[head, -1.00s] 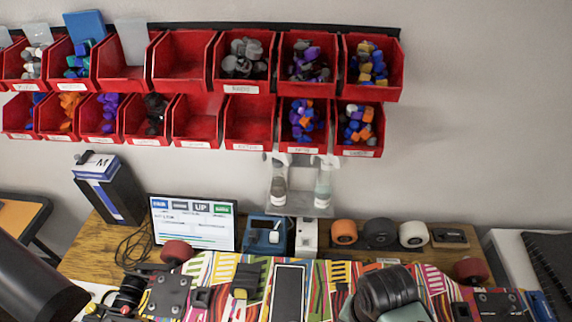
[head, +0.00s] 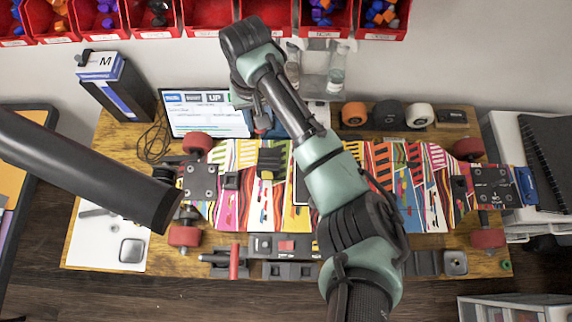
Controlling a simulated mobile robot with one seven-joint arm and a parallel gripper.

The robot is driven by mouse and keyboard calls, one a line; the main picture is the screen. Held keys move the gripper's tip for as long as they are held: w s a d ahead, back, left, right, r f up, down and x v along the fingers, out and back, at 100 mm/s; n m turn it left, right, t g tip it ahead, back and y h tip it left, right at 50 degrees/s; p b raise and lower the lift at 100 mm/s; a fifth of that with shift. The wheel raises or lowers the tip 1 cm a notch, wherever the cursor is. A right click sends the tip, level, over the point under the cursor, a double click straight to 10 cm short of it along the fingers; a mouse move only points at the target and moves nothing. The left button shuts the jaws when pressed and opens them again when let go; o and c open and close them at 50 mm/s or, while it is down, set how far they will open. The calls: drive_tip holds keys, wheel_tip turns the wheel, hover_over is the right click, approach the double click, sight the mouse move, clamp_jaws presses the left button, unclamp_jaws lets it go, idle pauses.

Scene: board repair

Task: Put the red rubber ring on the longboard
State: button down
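The longboard (head: 425,185) lies across the wooden bench in the head view, its deck patterned in many colours, trucks and red wheels at both ends. My arm reaches up over its middle and hides part of the deck. My gripper (head: 262,122) is mostly hidden behind my arm, near the board's far edge and the screen; its fingers are too small to read. A small reddish patch shows by it, but I cannot tell what it is. I cannot make out the red rubber ring for certain. A small red piece (head: 286,245) sits in a dark holder at the bench's front.
Red bins (head: 210,18) hang on the wall behind. A screen (head: 205,115), spare wheels (head: 354,114) and a black box (head: 118,88) stand along the back. A red-handled tool (head: 235,262) lies in front. A white mat (head: 100,235) is at front left.

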drive_tip(key=p, duration=0.1)
drive_tip(key=n+p, duration=0.2)
drive_tip(key=p, duration=0.3)
approach(288, 202)
wheel_tip(288, 202, down, 5)
drive_tip(key=b, duration=0.6)
drive_tip(key=shift+f, duration=0.15)
drive_tip(key=shift+f, duration=0.65)
idle(0.3)
drive_tip(key=shift+c, duration=2.4)
unclamp_jaws()
drive_tip(key=shift+c, duration=0.3)
drive_tip(key=shift+c, duration=0.7)
